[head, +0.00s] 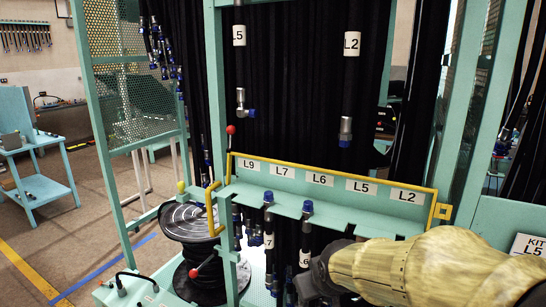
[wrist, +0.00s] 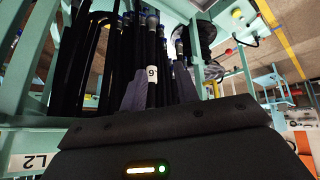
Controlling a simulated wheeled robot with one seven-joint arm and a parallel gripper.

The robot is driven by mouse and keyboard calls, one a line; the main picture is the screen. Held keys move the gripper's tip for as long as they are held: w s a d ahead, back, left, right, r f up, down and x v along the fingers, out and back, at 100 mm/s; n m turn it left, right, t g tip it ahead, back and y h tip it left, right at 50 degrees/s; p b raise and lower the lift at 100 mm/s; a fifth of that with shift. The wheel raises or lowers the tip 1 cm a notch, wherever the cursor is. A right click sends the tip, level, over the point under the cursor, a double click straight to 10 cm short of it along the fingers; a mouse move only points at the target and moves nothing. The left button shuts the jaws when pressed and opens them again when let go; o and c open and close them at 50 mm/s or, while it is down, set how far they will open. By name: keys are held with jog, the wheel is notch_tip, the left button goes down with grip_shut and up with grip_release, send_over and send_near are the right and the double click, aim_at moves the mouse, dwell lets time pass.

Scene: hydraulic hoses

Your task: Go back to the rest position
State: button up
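My gripper (wrist: 160,88) shows in the wrist view with its two dark fingers apart. A black hose with a white tag (wrist: 152,75) appears between or just beyond them; I cannot tell whether they touch it. In the head view, my arm comes from the lower right and my gripper (head: 303,283) is below the rack shelf, beside the hose tagged L6 (head: 305,257). That hose hangs from the shelf by its blue-capped end. The hose tagged 7 (head: 268,240) hangs to its left. The fingertips are mostly hidden in the head view.
The green rack shelf (head: 330,208) with labels L9 to L2 and a yellow rail (head: 335,173) is just above my gripper. Hoses L5 (head: 239,36) and L2 (head: 351,44) hang above. A black hose coil (head: 190,222) stands left. A workbench (head: 35,150) is farther left.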

jog(key=s+d+f+m+g+p, duration=0.1)
jog(key=s+d+f+m+g, duration=0.2)
jog(key=s+d+f, duration=0.3)
jog(key=s+f+g, duration=0.1)
jog(key=s+f, duration=0.1)
jog(key=s, duration=0.3)
jog(key=shift+f+m+h, duration=0.35)
jog(key=shift+m+h, duration=0.05)
jog(key=shift+w, duration=0.1)
dwell(0.5)
